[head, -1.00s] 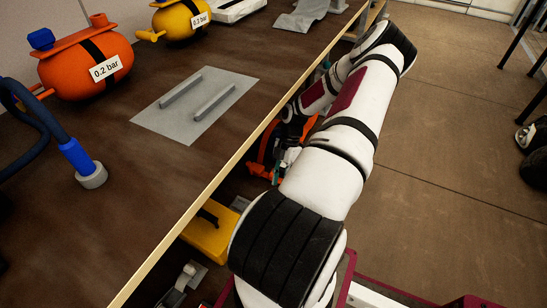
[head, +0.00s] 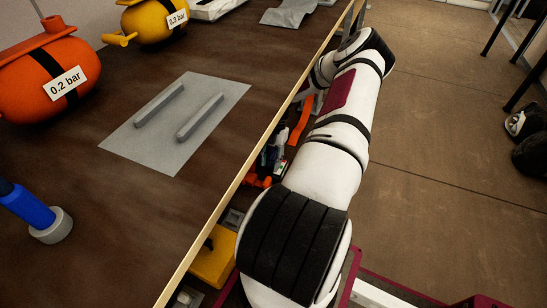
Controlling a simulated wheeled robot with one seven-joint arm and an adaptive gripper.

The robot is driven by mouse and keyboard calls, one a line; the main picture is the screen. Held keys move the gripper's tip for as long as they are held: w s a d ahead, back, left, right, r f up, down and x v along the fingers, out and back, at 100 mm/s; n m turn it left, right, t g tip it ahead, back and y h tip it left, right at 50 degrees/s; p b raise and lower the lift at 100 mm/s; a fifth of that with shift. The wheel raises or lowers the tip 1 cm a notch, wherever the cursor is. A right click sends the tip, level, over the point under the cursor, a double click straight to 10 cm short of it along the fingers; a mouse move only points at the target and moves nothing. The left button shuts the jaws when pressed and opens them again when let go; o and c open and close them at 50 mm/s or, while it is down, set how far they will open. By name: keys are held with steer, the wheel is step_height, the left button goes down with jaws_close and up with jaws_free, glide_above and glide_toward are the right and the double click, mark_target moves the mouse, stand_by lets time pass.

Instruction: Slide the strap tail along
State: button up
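No strap tail can be made out for certain. A narrow orange strip (head: 300,122) shows in the gap between the table edge and my arm, and may be a strap. My arm reaches away along the right side of the table and bends down and left at its far end, beside the table edge. My gripper cannot be made out there; the table edge and my own arm hide that spot. Whether it touches the strip cannot be seen.
The brown table (head: 110,225) has a light wooden edge close along my arm. On it are a grey plate with two bars (head: 180,125), an orange vessel (head: 45,80), a yellow vessel (head: 152,22) and a blue-handled tool (head: 35,210). A yellow box (head: 212,262) sits lower. Open floor lies right.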

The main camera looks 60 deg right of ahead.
steer(key=b+x, duration=0.3)
steer(key=x, duration=0.4)
steer(key=shift+w+f, duration=0.15)
steer(key=shift+a+f, duration=0.1)
steer(key=shift+f, duration=0.15)
steer(key=shift+c, duration=0.6)
steer(key=shift+r, duration=0.15)
jaws_close()
steer(key=shift+s+d+p, duration=0.15)
steer(key=shift+s+p, duration=0.15)
steer(key=shift+s, duration=1.15)
steer(key=shift+s+d+p, duration=0.15)
steer(key=shift+s+p, duration=0.15)
steer(key=shift+s, duration=1.2)
steer(key=shift+o, duration=1.8)
jaws_free()
steer(key=v, duration=1.2)
steer(key=shift+w, duration=0.15)
